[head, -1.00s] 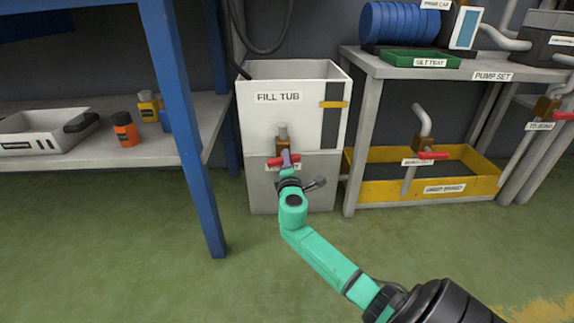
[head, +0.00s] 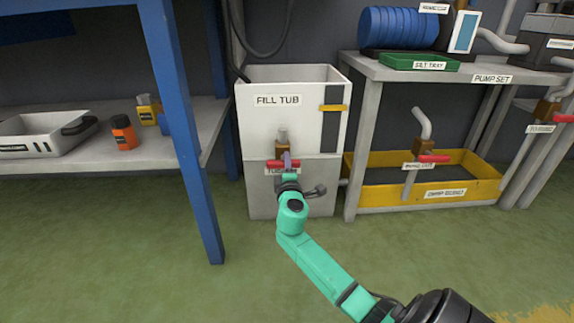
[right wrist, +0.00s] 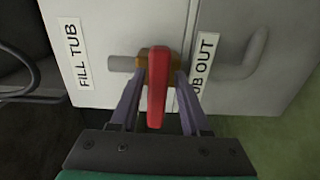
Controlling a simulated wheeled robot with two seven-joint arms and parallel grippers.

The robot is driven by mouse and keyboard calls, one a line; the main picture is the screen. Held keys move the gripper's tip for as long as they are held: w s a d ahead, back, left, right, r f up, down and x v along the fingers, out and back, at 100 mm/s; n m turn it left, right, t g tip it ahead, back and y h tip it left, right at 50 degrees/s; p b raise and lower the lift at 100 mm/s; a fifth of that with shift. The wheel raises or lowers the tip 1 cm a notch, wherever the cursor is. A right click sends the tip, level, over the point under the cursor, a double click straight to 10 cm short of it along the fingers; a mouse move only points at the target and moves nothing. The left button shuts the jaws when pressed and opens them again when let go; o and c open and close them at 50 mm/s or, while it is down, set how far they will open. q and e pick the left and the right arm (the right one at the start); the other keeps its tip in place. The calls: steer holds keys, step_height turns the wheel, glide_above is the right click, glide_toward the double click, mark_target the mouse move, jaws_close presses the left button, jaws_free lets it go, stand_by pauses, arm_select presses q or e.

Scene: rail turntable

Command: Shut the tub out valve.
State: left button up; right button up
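The tub out valve sits on the front of the white fill tub (head: 258,125). It has a brass body (head: 284,152) and a red handle (head: 272,166) lying crosswise in the head view. My right gripper (head: 287,168) is at the valve and covers part of the handle and of the label below it. In the right wrist view, the red handle (right wrist: 158,90) lies between the two fingers of my right gripper (right wrist: 161,82). Gaps show on both sides of the handle, so the fingers look open around it. Contact near the fingertips is hard to tell. My left gripper is not in view.
The green floor in front is clear.

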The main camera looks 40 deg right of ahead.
stand_by(0.3)
steer(key=shift+s+a+r, duration=0.1)
steer(key=shift+s+a, duration=0.15)
steer(key=p+v, duration=0.4)
steer(key=v, duration=1)
